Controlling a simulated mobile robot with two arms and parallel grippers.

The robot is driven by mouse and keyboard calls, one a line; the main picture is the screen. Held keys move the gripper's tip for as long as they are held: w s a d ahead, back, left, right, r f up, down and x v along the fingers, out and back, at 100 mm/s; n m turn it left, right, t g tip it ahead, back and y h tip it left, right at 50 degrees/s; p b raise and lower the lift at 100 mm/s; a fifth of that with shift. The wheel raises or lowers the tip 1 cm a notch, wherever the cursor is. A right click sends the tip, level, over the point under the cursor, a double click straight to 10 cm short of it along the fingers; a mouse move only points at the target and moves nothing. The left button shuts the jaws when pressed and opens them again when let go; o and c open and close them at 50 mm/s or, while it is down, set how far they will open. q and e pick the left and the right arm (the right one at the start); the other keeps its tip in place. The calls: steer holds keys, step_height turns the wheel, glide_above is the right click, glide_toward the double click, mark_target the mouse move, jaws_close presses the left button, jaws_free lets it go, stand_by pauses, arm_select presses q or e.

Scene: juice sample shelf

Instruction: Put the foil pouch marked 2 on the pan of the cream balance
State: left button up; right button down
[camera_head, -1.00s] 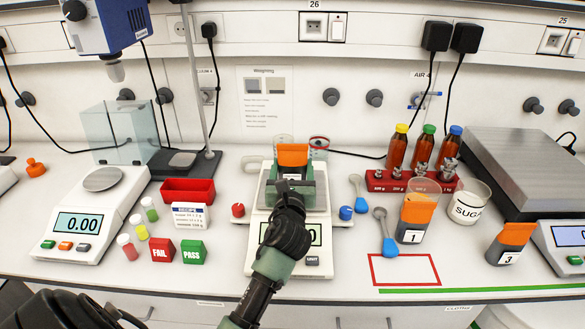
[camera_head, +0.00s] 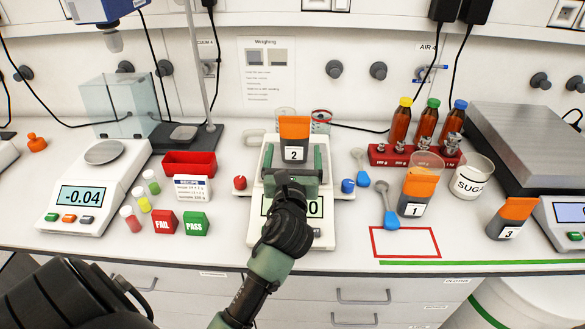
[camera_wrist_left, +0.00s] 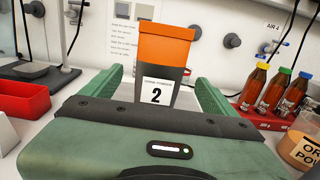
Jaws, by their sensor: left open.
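The foil pouch marked 2 (camera_head: 294,140), dark with an orange top, stands upright over the middle balance (camera_head: 287,234), which is cream-white. My left gripper (camera_head: 294,170) is open in front of the pouch, with its green fingers toward either side. In the left wrist view, the pouch (camera_wrist_left: 164,62) shows between the fingers with a gap on each side. The pouch's foot and most of the pan are hidden behind my gripper, so contact with the pan cannot be seen. My wrist covers most of this balance's display. My right gripper is not in view.
Another balance (camera_head: 91,206), reading -0.04, stands at left. Red and blue knobs flank the middle balance. Pouch 1 (camera_head: 415,194), pouch 3 (camera_head: 509,220), a sugar tub (camera_head: 472,178) and a red bottle rack (camera_head: 393,158) stand right. A red bin (camera_head: 188,164) is left.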

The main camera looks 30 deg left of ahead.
arm_select(q)
steer(key=v, duration=0.5)
steer(key=shift+s+d+b, duration=0.15)
steer(key=shift+s+b, duration=0.05)
steer(key=shift+b, duration=0.1)
steer(key=shift+s+d, duration=0.15)
steer(key=shift+s, duration=0.1)
